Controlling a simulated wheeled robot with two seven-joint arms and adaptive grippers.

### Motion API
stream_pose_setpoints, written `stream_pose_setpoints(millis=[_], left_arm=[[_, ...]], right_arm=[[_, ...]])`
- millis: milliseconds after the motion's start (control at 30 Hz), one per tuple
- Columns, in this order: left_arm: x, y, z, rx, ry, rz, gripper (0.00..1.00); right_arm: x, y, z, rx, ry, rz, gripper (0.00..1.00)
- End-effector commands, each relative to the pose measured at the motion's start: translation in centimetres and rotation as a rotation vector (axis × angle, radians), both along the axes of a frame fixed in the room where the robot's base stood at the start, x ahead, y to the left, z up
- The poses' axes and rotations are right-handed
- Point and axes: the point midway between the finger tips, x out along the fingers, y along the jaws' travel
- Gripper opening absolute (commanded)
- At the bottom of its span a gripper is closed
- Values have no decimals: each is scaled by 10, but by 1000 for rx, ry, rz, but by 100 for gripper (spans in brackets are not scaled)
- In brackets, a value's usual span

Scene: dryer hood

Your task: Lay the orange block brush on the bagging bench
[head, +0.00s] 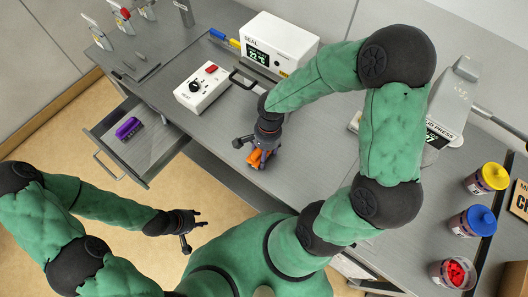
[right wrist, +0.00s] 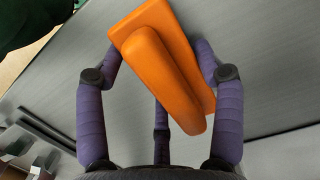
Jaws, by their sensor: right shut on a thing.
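The orange block brush (head: 256,158) is at my right gripper (head: 258,150), over the front part of the grey bench (head: 215,150). In the right wrist view the brush (right wrist: 165,65) sits tilted between the purple fingers of the right gripper (right wrist: 163,85), which is shut on it. I cannot tell whether the brush touches the bench top. My left gripper (head: 195,228) is open and empty, low in front of the bench, over the floor.
An open drawer (head: 145,150) holds a purple brush (head: 128,128). A white sealer box (head: 278,46) and a control box with a red switch (head: 202,88) stand at the back. Yellow-lidded (head: 486,178) and blue-lidded (head: 473,221) jars and a tub of red pieces (head: 453,272) stand right.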

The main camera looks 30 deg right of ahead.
Motion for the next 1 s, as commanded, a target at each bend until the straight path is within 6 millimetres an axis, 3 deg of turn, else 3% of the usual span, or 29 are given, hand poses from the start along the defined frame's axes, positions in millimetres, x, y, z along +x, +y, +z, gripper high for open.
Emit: stream_pose_setpoints(millis=[233,267,300,333,767,1000], left_arm=[[0,0,-4,0,0,0,40],[0,0,-3,0,0,0,40],[0,0,-3,0,0,0,40],[0,0,-3,0,0,0,40],[0,0,1,0,0,0,40],[0,0,11,0,0,0,40]], right_arm=[[0,0,-4,0,-1,0,34],[0,0,-3,0,0,0,77],[0,0,-2,0,0,0,88],[0,0,-2,0,0,0,92],[0,0,1,0,0,0,92],[3,-5,37,-2,-6,-1,92]])
